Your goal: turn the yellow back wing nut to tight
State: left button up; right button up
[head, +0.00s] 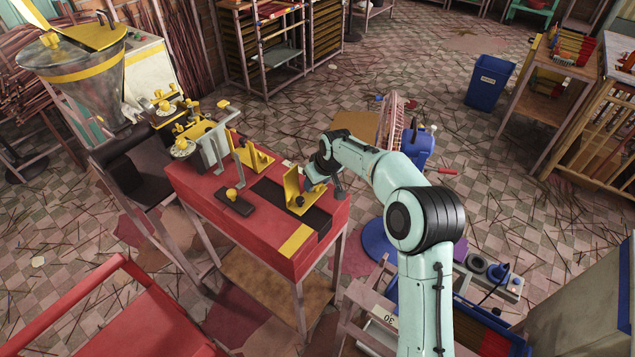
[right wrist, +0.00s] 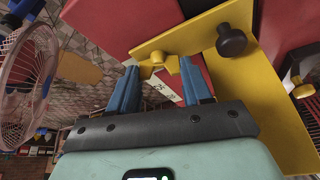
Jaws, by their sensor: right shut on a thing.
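A yellow L-shaped bracket (head: 292,186) stands on a black strip at the right end of the red table. It also shows in the right wrist view as a yellow plate (right wrist: 205,42). My right gripper (right wrist: 160,68) reaches in from the right, beside this bracket. Its blue fingers are shut on the small yellow wing nut (right wrist: 158,62) at the plate's edge. In the head view the wrist and bracket hide this wing nut. A dark round knob (right wrist: 232,41) sits on the plate, right of the fingers. My left gripper is in neither view.
The red table (head: 268,237) also bears a second yellow bracket (head: 250,155), a grey stand (head: 217,146) and a dark block with a yellow knob (head: 233,196). An extruder with a hopper (head: 85,65) stands left. A fan (head: 391,122) stands behind my right arm.

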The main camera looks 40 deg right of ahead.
jog(key=shift+m, duration=0.6)
jog(key=shift+h, duration=0.3)
jog(key=o, duration=1.1)
jog(key=shift+c, duration=0.2)
jog(key=shift+r, duration=0.1)
jog(key=v, duration=1.3)
jog(key=shift+r, duration=0.1)
